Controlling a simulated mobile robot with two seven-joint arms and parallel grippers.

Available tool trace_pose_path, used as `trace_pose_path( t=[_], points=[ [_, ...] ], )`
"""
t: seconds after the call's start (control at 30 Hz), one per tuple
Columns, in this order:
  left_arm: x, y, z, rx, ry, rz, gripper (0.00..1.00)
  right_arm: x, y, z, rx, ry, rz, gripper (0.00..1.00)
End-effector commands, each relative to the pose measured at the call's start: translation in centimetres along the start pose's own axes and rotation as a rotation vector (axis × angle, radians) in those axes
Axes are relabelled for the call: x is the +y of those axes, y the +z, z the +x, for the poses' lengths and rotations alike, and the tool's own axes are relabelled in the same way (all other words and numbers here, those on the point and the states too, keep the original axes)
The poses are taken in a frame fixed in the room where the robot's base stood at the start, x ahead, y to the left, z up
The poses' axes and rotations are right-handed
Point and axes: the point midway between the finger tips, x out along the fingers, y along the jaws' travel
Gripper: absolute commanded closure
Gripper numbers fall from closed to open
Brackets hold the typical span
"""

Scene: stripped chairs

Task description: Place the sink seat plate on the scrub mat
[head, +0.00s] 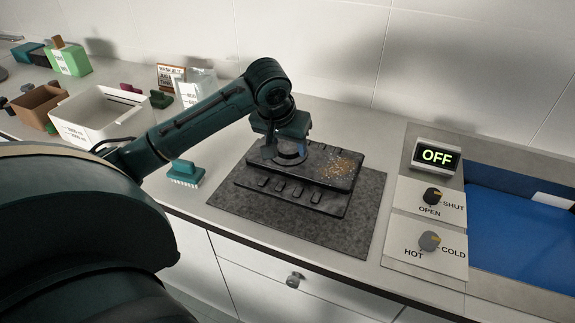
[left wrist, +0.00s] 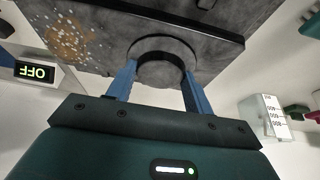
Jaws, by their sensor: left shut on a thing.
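A dark seat plate (head: 335,172) with an orange-brown stain and white specks is in my left gripper (head: 287,153), over the scrub mat. In the left wrist view, the blue fingers (left wrist: 158,88) are shut on a round boss (left wrist: 163,48) on the plate's face (left wrist: 100,35). The grey scrub mat (head: 362,225) lies flat on the counter. Below the held plate, another dark plate-like shape with several raised pads (head: 290,191) shows over the mat. I cannot tell whether the two touch. My right gripper is not in view.
A teal brush (head: 185,174) lies left of the mat. A white bin (head: 95,112), a cardboard box (head: 40,104) and a green container (head: 68,59) stand further left. Right are a panel with knobs (head: 430,241), an OFF display (head: 437,156) and a blue basin (head: 525,235).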

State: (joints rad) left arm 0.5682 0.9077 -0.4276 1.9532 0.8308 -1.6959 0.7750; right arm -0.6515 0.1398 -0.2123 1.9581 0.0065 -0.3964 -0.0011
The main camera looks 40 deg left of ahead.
Motion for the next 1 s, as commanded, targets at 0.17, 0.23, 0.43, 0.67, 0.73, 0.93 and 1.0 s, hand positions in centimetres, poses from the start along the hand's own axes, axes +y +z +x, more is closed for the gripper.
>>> trace_pose_path(
  t=[0.17, 0.23, 0.43, 0.67, 0.73, 0.93, 1.0],
  points=[
    [0.0, 0.4, 1.4, 0.007, 0.002, -0.002, 0.85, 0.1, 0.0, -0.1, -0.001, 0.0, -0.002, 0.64],
    [0.0, 0.7, 2.0, 0.005, 0.001, -0.002, 0.85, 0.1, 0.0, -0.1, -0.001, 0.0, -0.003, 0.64],
    [0.0, 1.7, 4.3, 0.005, 0.001, -0.002, 0.85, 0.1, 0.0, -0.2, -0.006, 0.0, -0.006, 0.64],
    [0.0, 1.9, 4.8, 0.008, 0.002, -0.002, 0.85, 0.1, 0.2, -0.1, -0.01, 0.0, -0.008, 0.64],
    [0.0, 1.9, 4.8, 0.008, 0.002, -0.002, 0.85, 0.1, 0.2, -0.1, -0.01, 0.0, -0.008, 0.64],
    [-0.1, 2.1, 5.2, 0.002, 0.0, -0.001, 0.46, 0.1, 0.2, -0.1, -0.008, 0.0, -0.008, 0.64],
    [-0.1, 2.1, 5.2, 0.002, 0.0, -0.001, 0.4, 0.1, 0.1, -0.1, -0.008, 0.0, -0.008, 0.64]
  ],
)
